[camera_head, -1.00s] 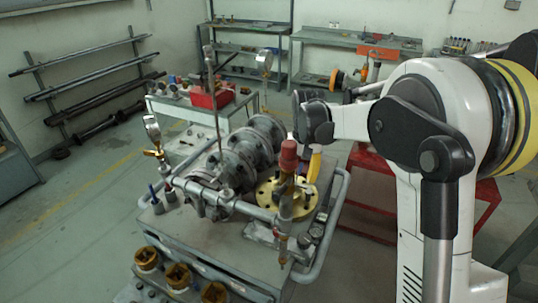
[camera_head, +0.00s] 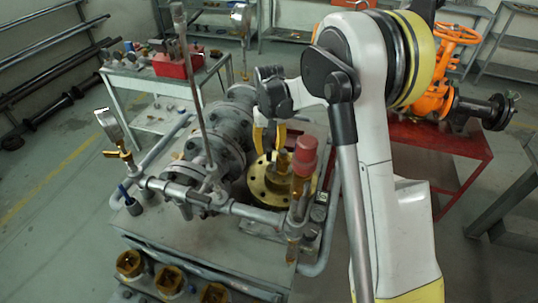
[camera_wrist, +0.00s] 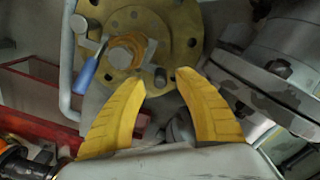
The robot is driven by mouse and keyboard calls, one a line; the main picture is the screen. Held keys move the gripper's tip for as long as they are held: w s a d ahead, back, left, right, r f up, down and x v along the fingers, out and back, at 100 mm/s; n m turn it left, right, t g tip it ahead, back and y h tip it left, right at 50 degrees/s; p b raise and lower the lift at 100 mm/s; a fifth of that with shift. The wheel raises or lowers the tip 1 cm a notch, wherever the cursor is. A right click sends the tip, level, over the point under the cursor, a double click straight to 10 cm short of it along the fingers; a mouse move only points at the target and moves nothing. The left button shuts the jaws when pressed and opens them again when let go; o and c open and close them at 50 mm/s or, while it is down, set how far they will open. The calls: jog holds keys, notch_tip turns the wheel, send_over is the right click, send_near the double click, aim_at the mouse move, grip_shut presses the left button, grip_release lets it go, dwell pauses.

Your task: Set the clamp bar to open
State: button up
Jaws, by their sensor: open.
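My gripper (camera_head: 271,136) hangs above the brass-coloured flange (camera_head: 262,188) on the bench, with its yellow fingers apart and empty. In the wrist view the fingers (camera_wrist: 161,80) spread just below the flange (camera_wrist: 182,18), apart from the hex nut (camera_wrist: 127,50) at its middle. A short lever with a blue grip (camera_wrist: 88,69) lies beside that nut; it may be the clamp bar, but I cannot tell for sure. A tall thin grey rod (camera_head: 190,80) stands on the pipe assembly to the left. The lever's setting is unclear.
A red-capped fitting (camera_head: 304,155) stands close right of the flange. Grey flanged pipework (camera_head: 218,135) lies to its left, with a gauge (camera_head: 110,125) further left. A tubular rail (camera_head: 335,215) edges the bench. An orange valve (camera_head: 445,75) sits on a red table (camera_head: 450,150).

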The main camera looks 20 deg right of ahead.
notch_tip(320, 180, down, 2)
jog(key=shift+w+f, duration=0.1)
jog(key=shift+c, duration=0.4)
grip_shut()
